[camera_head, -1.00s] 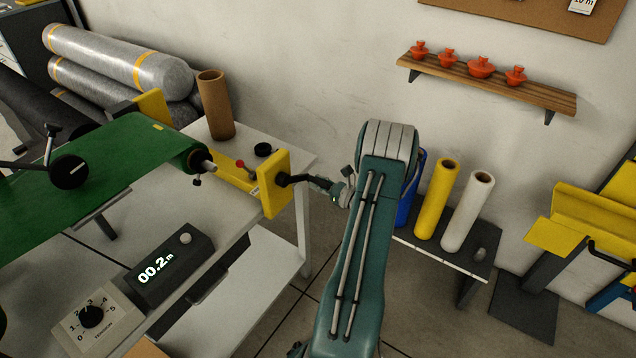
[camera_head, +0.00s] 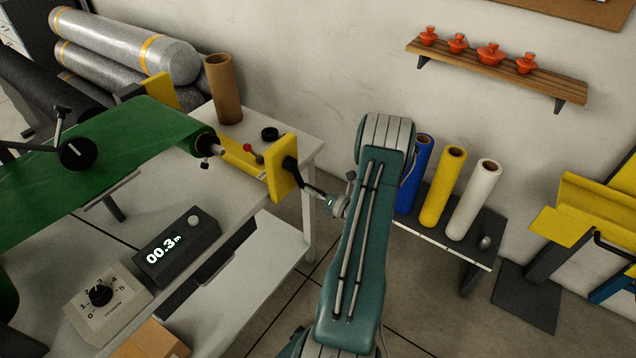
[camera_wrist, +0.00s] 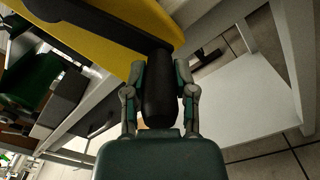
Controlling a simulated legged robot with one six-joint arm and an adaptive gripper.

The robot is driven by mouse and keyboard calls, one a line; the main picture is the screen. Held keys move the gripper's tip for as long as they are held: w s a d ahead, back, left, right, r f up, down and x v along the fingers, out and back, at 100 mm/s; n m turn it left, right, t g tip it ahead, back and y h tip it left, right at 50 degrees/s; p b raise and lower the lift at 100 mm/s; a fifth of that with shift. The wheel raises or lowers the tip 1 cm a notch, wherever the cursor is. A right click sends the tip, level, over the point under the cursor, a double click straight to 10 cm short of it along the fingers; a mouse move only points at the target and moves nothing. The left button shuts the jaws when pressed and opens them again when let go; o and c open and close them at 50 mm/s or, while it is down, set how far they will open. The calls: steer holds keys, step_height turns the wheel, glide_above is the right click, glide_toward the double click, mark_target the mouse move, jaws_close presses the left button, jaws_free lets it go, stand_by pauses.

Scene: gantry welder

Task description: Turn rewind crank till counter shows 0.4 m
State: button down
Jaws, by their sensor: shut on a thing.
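The counter (camera_head: 178,246) is a dark box on the table, and its display reads 00.3 m. The rewind crank (camera_head: 311,188) is a black arm and handle on the outer side of a yellow bracket (camera_head: 283,170). My gripper (camera_head: 332,204) is at the crank's handle, to the right of the bracket. In the wrist view, my gripper (camera_wrist: 158,85) is shut on the black crank handle (camera_wrist: 158,100), with one finger on each side. The green sheet roll (camera_head: 200,142) sits on its spindle left of the bracket. My arm hides part of the area behind it.
A tension dial box (camera_head: 105,300) stands left of the counter. A brown tube (camera_head: 224,90) stands at the table's back. Blue, yellow (camera_head: 442,188) and white rolls stand on a low bench at right. A shelf (camera_head: 497,72) holds several red pots.

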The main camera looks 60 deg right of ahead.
steer(key=a+r+m, duration=0.5)
steer(key=a+m, duration=0.8)
steer(key=shift+m, duration=0.4)
steer(key=shift+w+r, duration=0.1)
steer(key=shift+r, duration=0.05)
steer(key=shift+d, duration=0.15)
steer(key=shift+c, duration=2.2)
jaws_free()
